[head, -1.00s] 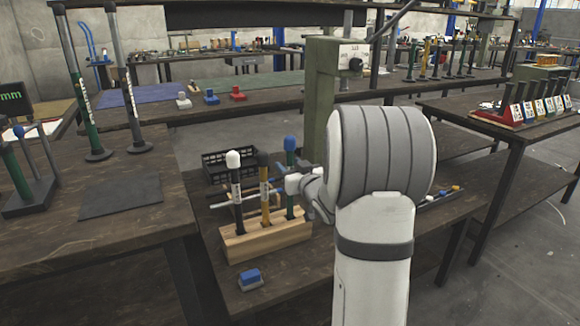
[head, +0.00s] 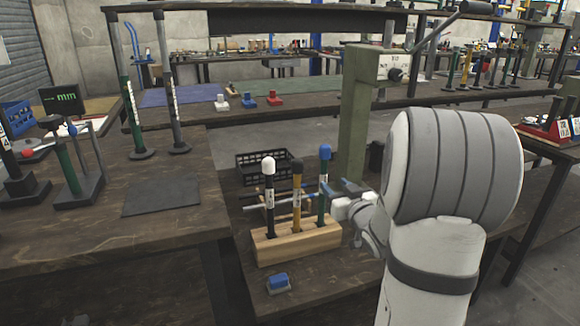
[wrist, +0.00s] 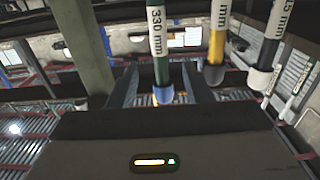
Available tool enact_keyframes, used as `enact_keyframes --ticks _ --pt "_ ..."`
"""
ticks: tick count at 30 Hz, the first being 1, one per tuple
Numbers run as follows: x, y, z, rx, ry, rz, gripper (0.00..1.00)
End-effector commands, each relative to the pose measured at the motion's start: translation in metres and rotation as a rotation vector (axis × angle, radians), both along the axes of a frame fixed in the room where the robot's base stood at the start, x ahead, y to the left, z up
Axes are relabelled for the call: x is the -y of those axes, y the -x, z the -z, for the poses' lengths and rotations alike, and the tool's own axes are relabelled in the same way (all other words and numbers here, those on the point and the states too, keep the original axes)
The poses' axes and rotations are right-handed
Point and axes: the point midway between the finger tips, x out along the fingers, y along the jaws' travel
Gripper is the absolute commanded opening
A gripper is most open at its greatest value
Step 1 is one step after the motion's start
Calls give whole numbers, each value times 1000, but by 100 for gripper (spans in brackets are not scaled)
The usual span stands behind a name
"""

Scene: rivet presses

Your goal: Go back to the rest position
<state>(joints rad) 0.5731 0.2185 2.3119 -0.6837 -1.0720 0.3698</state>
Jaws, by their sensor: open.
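My gripper (head: 338,189) is open, just right of the green tool with a blue cap (head: 324,190) in the head view. The green tool stands upright in a wooden block (head: 290,245), beside a yellow tool with a black top (head: 297,200) and a black tool with a white cap (head: 269,190). In the wrist view, the blue-capped tool marked 330 mm (wrist: 159,45) appears between the two open fingers (wrist: 163,88). Whether it touches them cannot be told. My arm covers much of the bench's right side.
A press column (head: 356,120) with a crank rises close behind my gripper. A black crate (head: 262,165) stands behind the block. A small blue-topped piece (head: 278,283) lies in front. Tall tools (head: 170,95) stand on the left bench.

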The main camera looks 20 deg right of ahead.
Motion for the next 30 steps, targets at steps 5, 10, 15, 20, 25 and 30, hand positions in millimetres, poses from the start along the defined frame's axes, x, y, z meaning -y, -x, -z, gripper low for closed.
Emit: enact_keyframes --ticks 5,10,15,20,25,30 --pt "-3 0 -11 -18 6 11 45" --pt "-16 3 -54 -138 37 73 45" --pt "-37 22 -101 -336 62 153 45" --pt "-62 54 -140 -532 64 200 45" --pt "-96 101 -179 -752 52 207 45" --pt "-134 160 -220 -979 34 167 45"
